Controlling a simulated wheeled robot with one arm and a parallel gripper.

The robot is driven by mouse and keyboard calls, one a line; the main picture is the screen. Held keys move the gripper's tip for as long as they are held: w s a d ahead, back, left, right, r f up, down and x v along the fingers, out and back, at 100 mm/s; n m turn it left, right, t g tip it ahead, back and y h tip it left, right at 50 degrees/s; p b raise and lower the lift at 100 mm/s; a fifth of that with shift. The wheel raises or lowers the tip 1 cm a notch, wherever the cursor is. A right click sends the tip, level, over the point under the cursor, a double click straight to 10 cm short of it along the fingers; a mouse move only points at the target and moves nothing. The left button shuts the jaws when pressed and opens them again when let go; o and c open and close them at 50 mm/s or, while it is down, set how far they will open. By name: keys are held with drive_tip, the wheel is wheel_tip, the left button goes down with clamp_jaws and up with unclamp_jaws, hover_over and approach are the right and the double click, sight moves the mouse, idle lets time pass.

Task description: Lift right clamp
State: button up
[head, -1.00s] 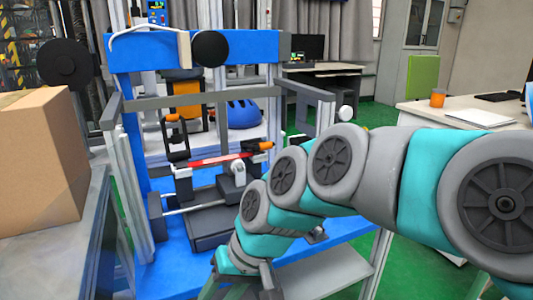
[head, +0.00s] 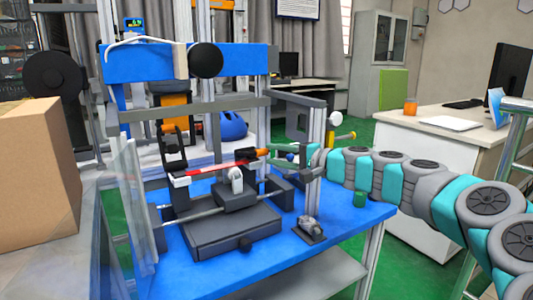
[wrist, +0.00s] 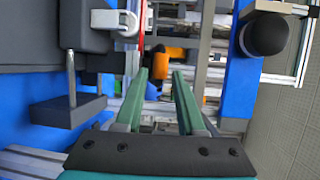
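The right clamp (head: 262,152) shows its orange handle end, lying low near the right end of a red-and-white bar (head: 205,171). In the wrist view its orange handle (wrist: 174,55) is just beyond the fingertips, roughly between them. My gripper (head: 283,153) reaches in from the right, just right of the handle. In the wrist view my gripper (wrist: 161,75) has two green fingers spread apart with nothing held. A second black clamp (head: 172,148) stands upright at the bar's left end. I cannot tell whether any finger touches the handle.
A blue table (head: 335,215) carries the tower's dark base (head: 225,235). Grey posts and crossbars, a blue beam (head: 130,63) and a clear panel frame the clamps closely. A cardboard box (head: 35,175) is left.

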sight(266, 153)
drive_tip(key=shift+x, duration=2.2)
clamp_jaws()
